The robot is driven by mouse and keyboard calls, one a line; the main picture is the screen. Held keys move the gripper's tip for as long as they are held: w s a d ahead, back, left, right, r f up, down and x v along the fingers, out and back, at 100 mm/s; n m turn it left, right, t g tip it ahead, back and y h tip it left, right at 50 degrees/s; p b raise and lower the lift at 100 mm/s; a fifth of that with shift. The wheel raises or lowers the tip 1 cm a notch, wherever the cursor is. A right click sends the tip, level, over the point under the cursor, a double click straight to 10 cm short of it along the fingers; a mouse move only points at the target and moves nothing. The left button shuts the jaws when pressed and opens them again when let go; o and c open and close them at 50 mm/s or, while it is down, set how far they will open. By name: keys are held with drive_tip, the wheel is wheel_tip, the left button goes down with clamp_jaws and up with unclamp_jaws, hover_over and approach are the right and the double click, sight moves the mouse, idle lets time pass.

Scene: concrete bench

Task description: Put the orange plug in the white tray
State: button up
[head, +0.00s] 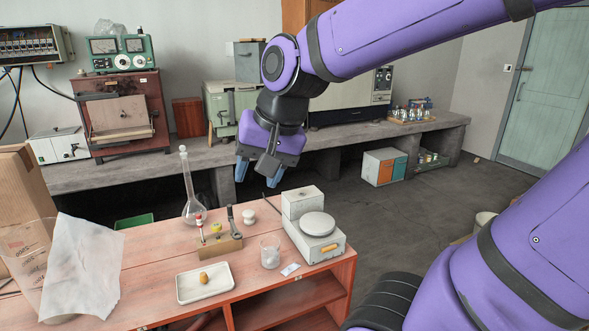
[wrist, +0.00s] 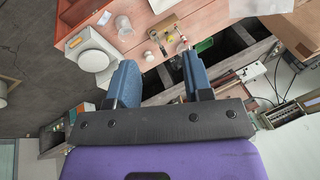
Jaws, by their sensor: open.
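The white tray (head: 184,298) lies flat near the front of the red-brown bench top. A small orange-brown rounded piece, which looks like the orange plug (head: 204,278), rests inside the tray. Part of the tray shows at the top edge of the wrist view (wrist: 160,6); the plug cannot be made out there. My gripper (head: 258,176) is open and empty, its blue fingers pointing down, high above the back edge of the bench and well behind the tray. In the wrist view the two fingers (wrist: 162,76) stand apart with nothing between them.
Behind the tray stand a wooden block (head: 222,245) with knobs and a lever, a tall glass flask (head: 194,205), a white pot (head: 249,217), a beaker (head: 270,252) and a balance (head: 318,240). A paper bag (head: 28,220) and white sheet (head: 82,265) fill the left.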

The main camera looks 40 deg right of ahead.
drive_tip(key=s+d+r+n+t+h, duration=0.1)
drive_tip(key=s+r+n, duration=0.1)
drive_tip(key=s+n, duration=0.4)
drive_tip(key=shift+s+d+h, duration=0.25)
drive_tip(key=shift+s+h, duration=0.15)
drive_tip(key=shift+s, duration=0.25)
